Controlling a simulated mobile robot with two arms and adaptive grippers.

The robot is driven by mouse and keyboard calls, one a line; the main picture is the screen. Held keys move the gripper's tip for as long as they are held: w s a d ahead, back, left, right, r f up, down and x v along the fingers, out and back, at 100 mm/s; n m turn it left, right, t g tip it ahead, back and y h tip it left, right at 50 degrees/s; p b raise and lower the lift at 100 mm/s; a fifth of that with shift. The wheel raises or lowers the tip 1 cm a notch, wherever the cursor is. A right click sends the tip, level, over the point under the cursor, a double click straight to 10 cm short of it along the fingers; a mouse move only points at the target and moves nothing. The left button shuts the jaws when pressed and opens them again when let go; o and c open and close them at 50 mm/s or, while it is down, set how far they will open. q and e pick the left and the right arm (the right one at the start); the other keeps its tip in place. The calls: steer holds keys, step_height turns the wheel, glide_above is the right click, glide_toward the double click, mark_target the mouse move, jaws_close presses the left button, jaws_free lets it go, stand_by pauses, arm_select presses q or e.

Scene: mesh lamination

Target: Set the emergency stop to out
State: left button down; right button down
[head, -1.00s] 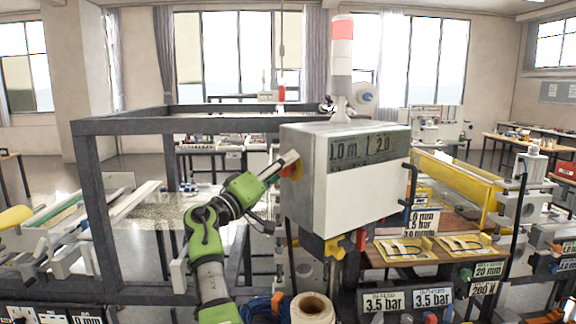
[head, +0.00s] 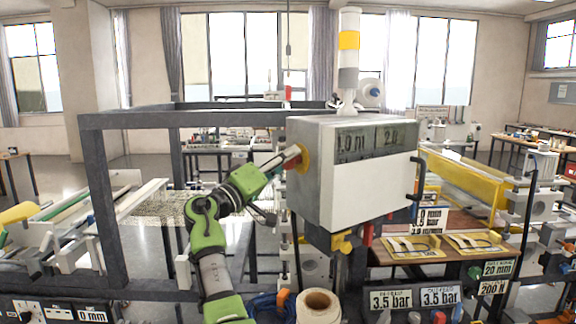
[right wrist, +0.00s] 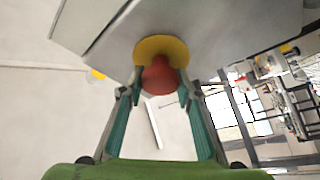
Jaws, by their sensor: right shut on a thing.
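The emergency stop is a red button (right wrist: 160,78) on a yellow round plate (right wrist: 163,50), on the left side of the grey control box (head: 350,190). My right gripper (right wrist: 158,84) has a finger on either side of the red button and is shut on it. In the head view my right gripper (head: 288,160) reaches the box's left side, and the yellow plate (head: 303,158) shows beside the fingertips. My left gripper is not in view.
A signal tower (head: 349,60) on top of the box shows a yellow band. A dark frame (head: 105,200) stands left of my arm. A cardboard roll (head: 318,305) and a panel with labels (head: 415,298) lie in front, below the box.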

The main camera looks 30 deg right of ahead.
steer(key=shift+f, duration=0.15)
steer(key=c, duration=1.6)
jaws_free()
steer(key=shift+a, duration=0.1)
steer(key=shift+o, duration=0.7)
steer(key=shift+a, duration=0.2)
steer(key=v, duration=1.2)
